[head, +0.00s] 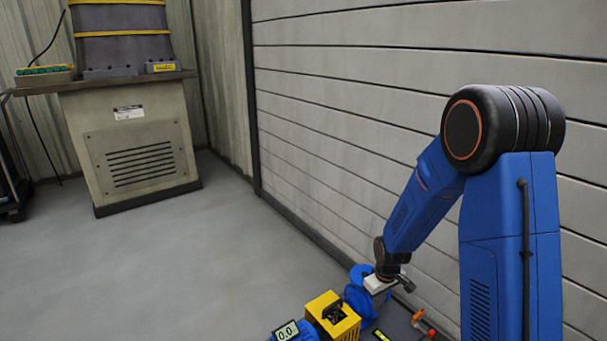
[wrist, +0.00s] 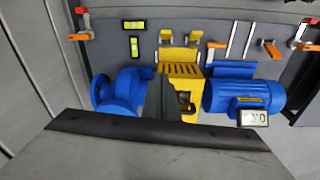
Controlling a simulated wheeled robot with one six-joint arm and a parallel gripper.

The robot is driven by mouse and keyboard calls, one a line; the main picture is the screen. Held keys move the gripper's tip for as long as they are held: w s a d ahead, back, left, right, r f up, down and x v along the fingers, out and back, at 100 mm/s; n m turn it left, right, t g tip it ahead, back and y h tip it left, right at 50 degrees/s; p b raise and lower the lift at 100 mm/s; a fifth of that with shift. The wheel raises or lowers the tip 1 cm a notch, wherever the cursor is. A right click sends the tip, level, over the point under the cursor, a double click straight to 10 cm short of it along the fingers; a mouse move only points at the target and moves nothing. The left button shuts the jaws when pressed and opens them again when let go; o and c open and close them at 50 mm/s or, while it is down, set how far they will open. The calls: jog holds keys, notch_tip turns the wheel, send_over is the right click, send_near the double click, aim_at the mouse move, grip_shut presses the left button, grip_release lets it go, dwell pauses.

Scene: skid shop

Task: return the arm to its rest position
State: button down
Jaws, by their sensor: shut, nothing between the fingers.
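My blue arm, with a black elbow joint, reaches down and left in the head view. My gripper (head: 404,284) is at its lower end, beside the blue pump (head: 357,296), and is partly hidden by the wrist. In the wrist view the dark fingers of my gripper (wrist: 164,88) are together, with nothing held. They overlap the view of the yellow coupling guard (wrist: 181,70) and stand right of the blue pump (wrist: 122,90). Whether they touch anything cannot be told.
A blue motor (wrist: 240,94) with a small display (wrist: 253,118) sits right of the guard. Orange clamps (wrist: 80,36) and yellow-green levels (wrist: 133,26) lie behind. A white slatted wall (head: 330,120) is close to my arm. Open floor (head: 190,260) lies left; a machine cabinet (head: 138,150) stands beyond.

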jog(key=s+d+r+m+t, duration=0.1)
jog(key=s+r, duration=0.4)
jog(key=r, duration=0.6)
jog(key=s+d+r+m+t, duration=0.1)
jog(key=s+d+r+m, duration=0.1)
jog(key=s+r, duration=0.6)
jog(key=s+r+m+t, duration=0.1)
jog(key=s+r, duration=0.5)
jog(key=s, duration=0.3)
jog(key=s+d+r+m, duration=0.1)
jog(key=s+r, duration=0.6)
jog(key=s, duration=0.1)
jog(key=shift+s+d+m+t, duration=0.15)
jog(key=shift+s+m+t, duration=0.15)
jog(key=shift+s+t, duration=0.1)
